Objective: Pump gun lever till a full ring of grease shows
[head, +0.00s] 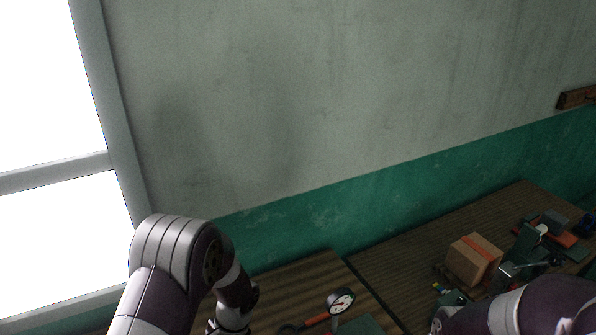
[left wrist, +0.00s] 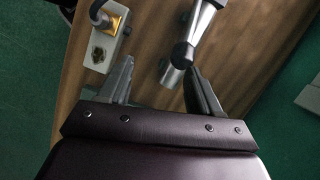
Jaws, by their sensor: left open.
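My left gripper (left wrist: 159,64) is open, its two fingers apart over the wooden bench. A grey metal rod with a rounded end (left wrist: 181,56) reaches down between the fingers, nearer the right one, with a gap to the left one. It may be the gun's lever; I cannot tell for sure. A short metal cylinder (left wrist: 171,76) shows below its end. A pale block with a brass-coloured fitting (left wrist: 110,22) lies beyond the left finger. No grease ring can be made out. In the head view the left gripper's fingers are cut off at the bottom edge. My right gripper is out of view.
A round dial gauge (head: 341,301) and an orange-handled tool (head: 316,320) are on the near bench. A cardboard box (head: 473,260) stands on the right bench, with a green fixture (head: 524,243) and several small parts beside it. The wall stands behind the benches.

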